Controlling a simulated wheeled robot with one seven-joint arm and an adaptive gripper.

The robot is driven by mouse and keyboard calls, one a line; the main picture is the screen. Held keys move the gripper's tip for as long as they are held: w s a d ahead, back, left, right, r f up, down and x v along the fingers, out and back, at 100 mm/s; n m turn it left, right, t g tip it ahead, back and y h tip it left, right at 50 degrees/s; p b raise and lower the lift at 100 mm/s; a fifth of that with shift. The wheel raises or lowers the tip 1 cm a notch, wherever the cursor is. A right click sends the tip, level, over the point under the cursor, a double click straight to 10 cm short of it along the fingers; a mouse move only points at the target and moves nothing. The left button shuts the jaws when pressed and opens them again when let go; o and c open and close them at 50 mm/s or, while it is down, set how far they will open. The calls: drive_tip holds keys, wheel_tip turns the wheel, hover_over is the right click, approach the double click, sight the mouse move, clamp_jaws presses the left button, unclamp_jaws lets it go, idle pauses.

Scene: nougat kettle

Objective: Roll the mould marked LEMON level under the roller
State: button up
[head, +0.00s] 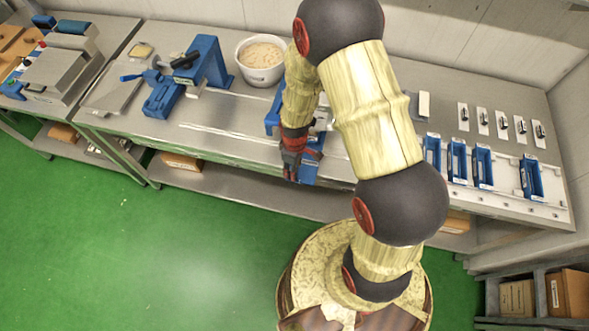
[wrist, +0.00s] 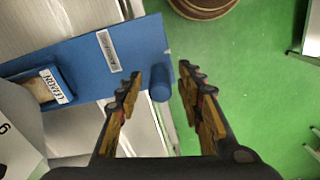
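The mould marked LEMON (wrist: 58,84) is at the left of the wrist view, a blue box with a white label and a tan filling. It lies partly over a blue panel (wrist: 85,60) that bears another white label, too small to read. A short blue cylinder (wrist: 159,83) sticks out by the panel's edge. My gripper (wrist: 159,72) is open, its fingers either side of the cylinder in the picture; contact cannot be told. In the head view my gripper (head: 292,168) is at the bench's front edge, beside a blue part (head: 310,168). I cannot make out the roller clearly; my arm hides much there.
A white pot (head: 260,76) of pale mass and a blue stand (head: 208,62) are on the bench to the left. Several blue moulds (head: 457,160) stand at the right. A shelf runs below the bench; the green floor (head: 150,260) is clear in front.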

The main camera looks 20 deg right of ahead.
drive_tip(key=shift+f, duration=0.65)
drive_tip(key=c, duration=0.3)
clamp_jaws()
idle(0.3)
